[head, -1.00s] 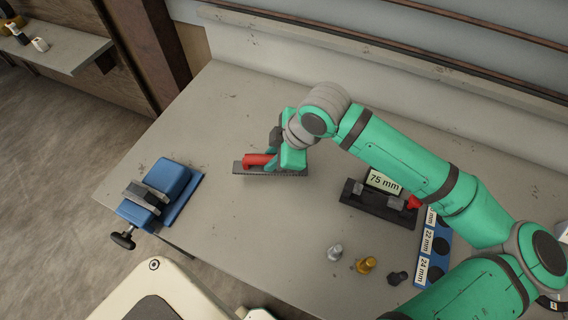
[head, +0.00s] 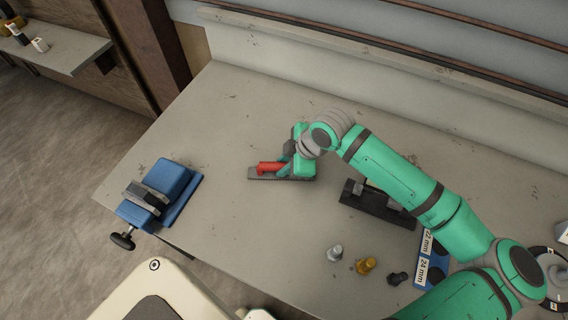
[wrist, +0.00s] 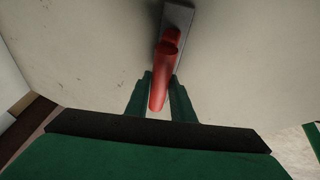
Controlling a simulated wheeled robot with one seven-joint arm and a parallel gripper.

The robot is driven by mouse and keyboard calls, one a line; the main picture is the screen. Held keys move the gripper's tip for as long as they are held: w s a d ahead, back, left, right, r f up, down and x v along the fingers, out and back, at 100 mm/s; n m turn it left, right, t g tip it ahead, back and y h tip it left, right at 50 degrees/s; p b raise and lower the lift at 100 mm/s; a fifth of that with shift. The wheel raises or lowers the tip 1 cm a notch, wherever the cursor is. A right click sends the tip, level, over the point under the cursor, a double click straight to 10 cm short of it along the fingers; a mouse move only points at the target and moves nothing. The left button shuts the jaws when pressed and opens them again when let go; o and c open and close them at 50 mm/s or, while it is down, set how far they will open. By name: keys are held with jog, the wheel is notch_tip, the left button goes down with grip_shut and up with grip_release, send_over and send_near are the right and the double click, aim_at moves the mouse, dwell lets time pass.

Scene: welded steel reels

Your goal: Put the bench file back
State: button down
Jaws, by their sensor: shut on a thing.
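The bench file is a long dark flat strip with a red handle (head: 270,168). My gripper (head: 286,168) is shut on the red handle above the left-middle part of the bench. In the wrist view the red handle (wrist: 158,92) is between the two green fingers of my gripper (wrist: 161,78), and the grey strip runs away past it. The strip is low over the bench top; I cannot tell whether it touches. A black holder (head: 375,205) with two grey uprights stands to the right, partly hidden by my arm.
A blue vise (head: 160,192) stands at the bench's left edge. Silver (head: 335,253), gold (head: 366,265) and dark (head: 397,279) fittings stand near the front. A blue size-labelled strip (head: 432,258) is partly behind my arm. The bench (head: 235,115) is clear around the file.

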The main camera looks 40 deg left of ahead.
jog(key=c, duration=1.5)
grip_release()
jog(key=shift+f, duration=0.1)
jog(key=shift+c, duration=0.2)
jog(key=v, duration=1.2)
